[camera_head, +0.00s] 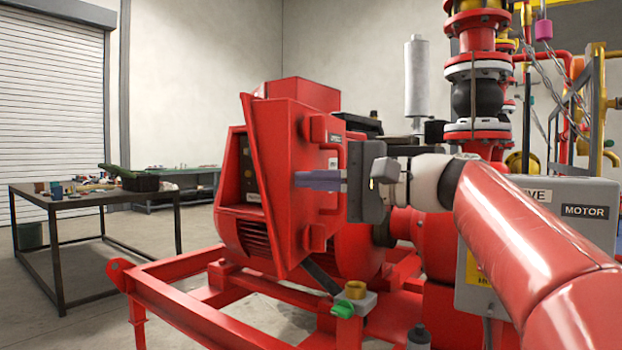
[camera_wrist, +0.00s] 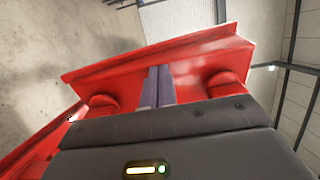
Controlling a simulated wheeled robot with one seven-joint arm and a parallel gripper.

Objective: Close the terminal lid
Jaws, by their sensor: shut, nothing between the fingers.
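The red terminal lid (camera_head: 285,150) stands partly open on the front of the red terminal box (camera_head: 234,165). A wedge-shaped gap shows at its left side, with part of the box's inside and small labels visible. My gripper (camera_head: 300,180) is shut and empty, its fingers reaching over the lid's outer face from the right. In the wrist view the closed fingertips (camera_wrist: 160,72) point at the red lid (camera_wrist: 195,55), between two rounded red lugs. I cannot tell whether the fingertips touch the lid. The gripper body hides part of the lid's right side.
A grey motor control box (camera_head: 540,240) and red pipework (camera_head: 477,60) stand on the right. A cluttered work table (camera_head: 95,195) stands at the left; floor between is clear.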

